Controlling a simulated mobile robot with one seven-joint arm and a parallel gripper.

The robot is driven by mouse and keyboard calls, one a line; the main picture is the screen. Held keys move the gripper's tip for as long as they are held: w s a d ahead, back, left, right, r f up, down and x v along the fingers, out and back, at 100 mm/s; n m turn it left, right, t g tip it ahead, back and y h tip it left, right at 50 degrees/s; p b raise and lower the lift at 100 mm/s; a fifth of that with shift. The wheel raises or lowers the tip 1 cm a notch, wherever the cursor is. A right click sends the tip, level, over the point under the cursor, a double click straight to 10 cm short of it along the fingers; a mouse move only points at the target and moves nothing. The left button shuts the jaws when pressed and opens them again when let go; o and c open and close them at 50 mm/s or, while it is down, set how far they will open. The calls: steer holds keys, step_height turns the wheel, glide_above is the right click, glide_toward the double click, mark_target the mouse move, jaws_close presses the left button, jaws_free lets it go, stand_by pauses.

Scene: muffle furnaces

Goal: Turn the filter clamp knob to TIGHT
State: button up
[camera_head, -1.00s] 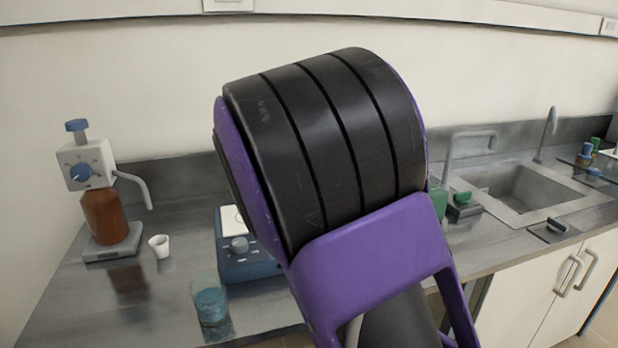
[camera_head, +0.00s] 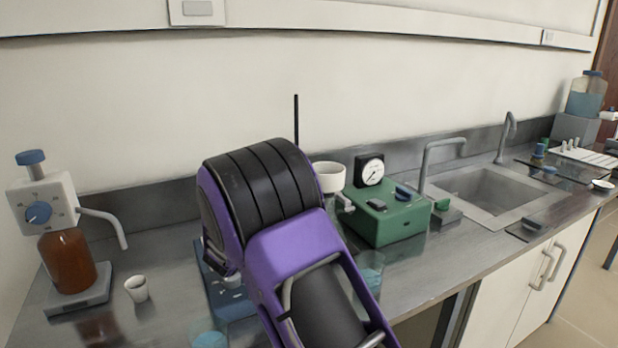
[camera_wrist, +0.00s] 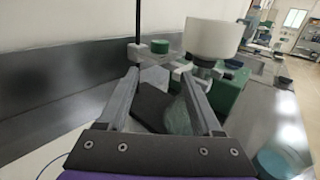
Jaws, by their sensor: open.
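A white filter funnel (camera_head: 331,179) stands beside a thin black rod (camera_head: 296,120), partly behind my arm. The funnel (camera_wrist: 213,37) and rod also show in the wrist view. A small light-grey fitting (camera_head: 345,203) sits just below the funnel on the right. A green round cap (camera_wrist: 159,46) is by the rod, left of the funnel; I cannot tell if it is the clamp knob, and no TIGHT marking is readable. My gripper (camera_wrist: 160,76) is open, its fingers pointing towards the rod and funnel base, apparently touching neither. My arm hides the gripper in the head view.
A green pump box (camera_head: 392,220) with a round gauge (camera_head: 371,170) stands right of the funnel. A beaker (camera_head: 370,272) of blue liquid is in front. The brown bottle dispenser (camera_head: 67,262) and white cup (camera_head: 137,288) are left; the sink (camera_head: 490,196) is right.

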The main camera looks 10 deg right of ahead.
steer(key=x, duration=1.7)
steer(key=shift+s, duration=0.1)
jaws_close()
steer(key=shift+a+r+m+g+h+p, duration=0.1)
steer(key=shift+r+m+g+h+p, duration=0.2)
steer(key=shift+m+g+h+p, duration=0.65)
steer(key=shift+w+m+g+h+p, duration=0.2)
steer(key=shift+m+g+h, duration=0.3)
steer(key=shift+h, duration=0.25)
steer(key=shift+w+m+g+h+p, duration=0.1)
steer(key=shift+m+g+h+p, duration=0.1)
steer(key=shift+m+g+h, duration=0.4)
steer(key=shift+h, duration=0.4)
steer(key=shift+m+g, duration=0.45)
jaws_free()
steer(key=shift+f, duration=0.15)
